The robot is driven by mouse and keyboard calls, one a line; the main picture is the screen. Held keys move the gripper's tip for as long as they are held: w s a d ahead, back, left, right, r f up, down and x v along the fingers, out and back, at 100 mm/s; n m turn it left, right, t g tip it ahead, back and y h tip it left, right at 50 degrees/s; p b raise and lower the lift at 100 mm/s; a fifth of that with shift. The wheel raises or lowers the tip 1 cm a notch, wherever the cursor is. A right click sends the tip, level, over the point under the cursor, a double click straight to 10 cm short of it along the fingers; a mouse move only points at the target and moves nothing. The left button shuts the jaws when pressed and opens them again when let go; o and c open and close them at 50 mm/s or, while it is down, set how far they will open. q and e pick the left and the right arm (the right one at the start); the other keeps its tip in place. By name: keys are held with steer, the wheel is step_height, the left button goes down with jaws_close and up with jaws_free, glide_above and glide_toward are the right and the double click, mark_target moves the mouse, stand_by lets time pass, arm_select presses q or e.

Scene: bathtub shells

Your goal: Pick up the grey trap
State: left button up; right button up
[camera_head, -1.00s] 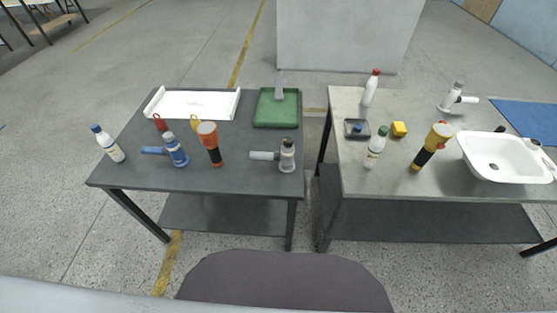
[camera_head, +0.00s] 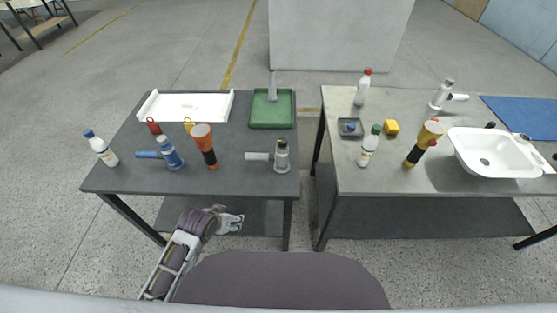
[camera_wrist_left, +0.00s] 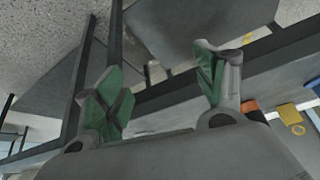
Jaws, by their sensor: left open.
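The grey trap (camera_head: 281,156) stands on the dark left table, near its right front edge, with its side pipe pointing left. My left gripper (camera_head: 234,222) is in front of the left table and below its top, to the left of and nearer than the grey trap. It is open and empty, apart from everything on the table. In the left wrist view the two green-padded fingers (camera_wrist_left: 160,85) are spread wide, and I cannot make out the grey trap there. My right gripper is not in view.
On the left table (camera_head: 130,172) stand a blue trap (camera_head: 171,153), an orange flashlight (camera_head: 204,146), a white bottle (camera_head: 101,148), a white tray (camera_head: 186,106) and a green tray (camera_head: 272,110). The right table (camera_head: 440,178) holds a white basin (camera_head: 500,160) and bottles.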

arm_select(q)
steer(key=w+d+r+m+t+h, duration=0.1)
steer(key=w+d+r+t+h, duration=0.15)
steer(key=w+d+r, duration=0.45)
steer(key=m+t+h, duration=0.3)
steer(key=h, duration=0.1)
glide_toward(278, 151)
steer(key=shift+s+a, duration=0.35)
steer(key=shift+a, duration=0.05)
steer(key=shift+w+d, duration=0.1)
steer(key=shift+x, duration=3.7)
steer(key=shift+w+d+f, duration=0.2)
steer(key=shift+w, duration=0.2)
steer(key=shift+d, duration=0.1)
steer(key=shift+x, duration=2.5)
